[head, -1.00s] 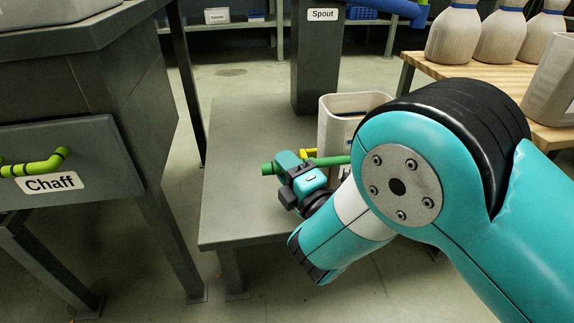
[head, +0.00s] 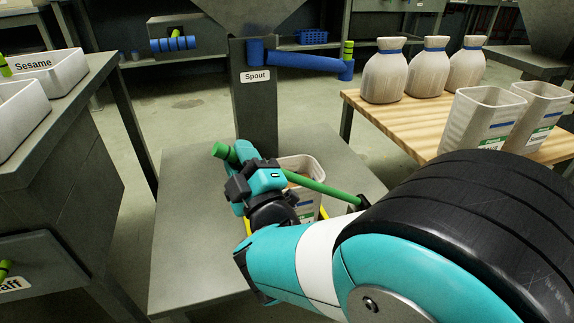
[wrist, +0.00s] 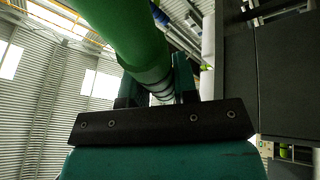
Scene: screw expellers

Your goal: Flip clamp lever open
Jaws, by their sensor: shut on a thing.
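A long green lever (head: 313,184) runs in the head view from a thick knob at upper left down to a dark pivot at right. It passes over a white container (head: 302,163) on the grey table. My gripper (head: 253,176) is shut on the lever near its knob end. In the wrist view, the green lever (wrist: 128,38) passes between the fingers of my gripper (wrist: 160,88). The clamp at the pivot is mostly hidden behind my arm. A yellow handle shows beside the container, partly hidden by my wrist.
The grey table (head: 190,225) is clear on its left side. The Spout post (head: 255,115) stands just behind, with a blue lever (head: 295,60) above. A wooden table (head: 405,130) with bottles and containers is at right. A dark cabinet (head: 65,165) stands at left.

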